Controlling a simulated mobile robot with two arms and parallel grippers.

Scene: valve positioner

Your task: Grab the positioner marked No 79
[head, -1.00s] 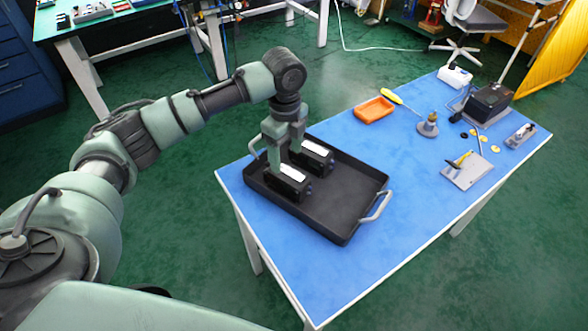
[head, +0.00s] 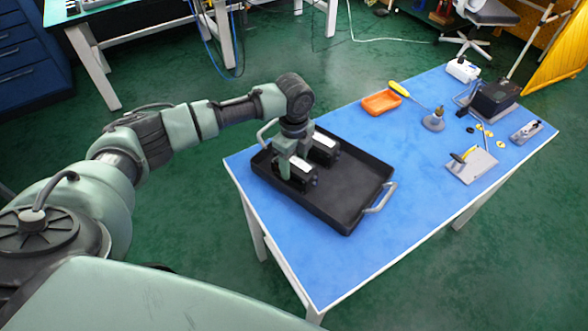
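Two black positioners with white tops stand in a black tray (head: 345,215) on the blue table. The near positioner (head: 305,184) is partly covered by my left gripper; the far positioner (head: 326,152) is just behind it, to the right. Their markings are too small to read, so I cannot tell which is No 79. My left gripper (head: 292,168) points down over the near positioner, one finger in front of its left part. The other fingertip is hard to make out, and I cannot tell whether the fingers touch or hold it. My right gripper is out of view.
Right of the tray lie an orange dish (head: 381,102), a yellow-handled screwdriver (head: 399,89), a grey stand (head: 434,122), a grey plate (head: 472,166) and a black box (head: 494,98). The tray has raised walls and a handle (head: 381,197) at each end. The near right tabletop is clear.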

